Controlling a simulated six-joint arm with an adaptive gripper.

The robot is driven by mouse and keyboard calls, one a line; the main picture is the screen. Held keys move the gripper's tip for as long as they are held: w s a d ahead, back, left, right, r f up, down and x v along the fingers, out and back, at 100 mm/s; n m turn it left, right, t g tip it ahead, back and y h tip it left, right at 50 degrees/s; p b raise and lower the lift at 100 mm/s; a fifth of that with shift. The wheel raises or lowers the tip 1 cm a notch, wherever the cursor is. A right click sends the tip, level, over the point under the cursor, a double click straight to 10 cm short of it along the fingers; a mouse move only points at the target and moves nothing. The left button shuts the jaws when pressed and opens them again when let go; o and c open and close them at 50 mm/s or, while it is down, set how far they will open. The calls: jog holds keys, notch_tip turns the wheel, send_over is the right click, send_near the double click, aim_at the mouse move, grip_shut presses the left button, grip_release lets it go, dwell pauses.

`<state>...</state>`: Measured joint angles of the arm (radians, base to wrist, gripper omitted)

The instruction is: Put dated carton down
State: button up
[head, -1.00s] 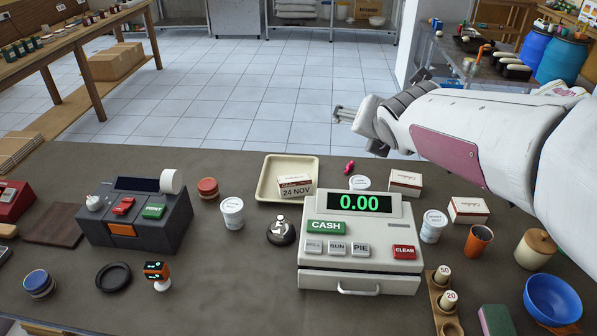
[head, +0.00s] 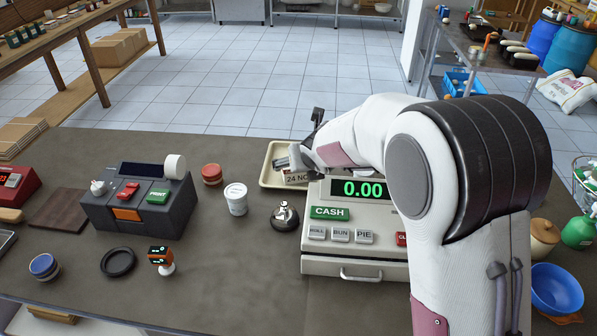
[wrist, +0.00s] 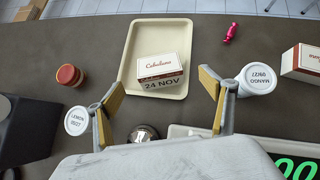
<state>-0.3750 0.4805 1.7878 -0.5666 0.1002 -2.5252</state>
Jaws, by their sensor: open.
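The dated carton, white with a dark red-brown band and marked "24 NOV" (wrist: 160,72), lies in the cream tray (wrist: 138,32). In the head view the carton (head: 295,178) is partly covered by my gripper (head: 296,155), and the tray (head: 268,183) shows at its left side. In the wrist view my gripper (wrist: 160,95) is open, its two fingers spread wide with nothing between the tips. The carton lies just beyond the fingers and is not held. Whether a finger touches it cannot be told from the head view.
A cash register (head: 335,240) stands close in front of the tray. A bell (head: 284,216), a white tub (head: 236,198) and red stacked discs (head: 211,174) are to the left. In the wrist view another tub (wrist: 257,78), a pink item (wrist: 230,33) and another carton (wrist: 302,62) are to the right.

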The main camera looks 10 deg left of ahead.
jog(key=shift+a+f, duration=0.15)
jog(key=shift+x, duration=0.9)
jog(key=shift+w+f, duration=0.25)
jog(key=shift+w, duration=0.05)
jog(key=shift+x, duration=2.6)
jog(key=shift+w+a+r, duration=0.1)
jog(key=shift+r, duration=0.1)
jog(key=c, duration=1.4)
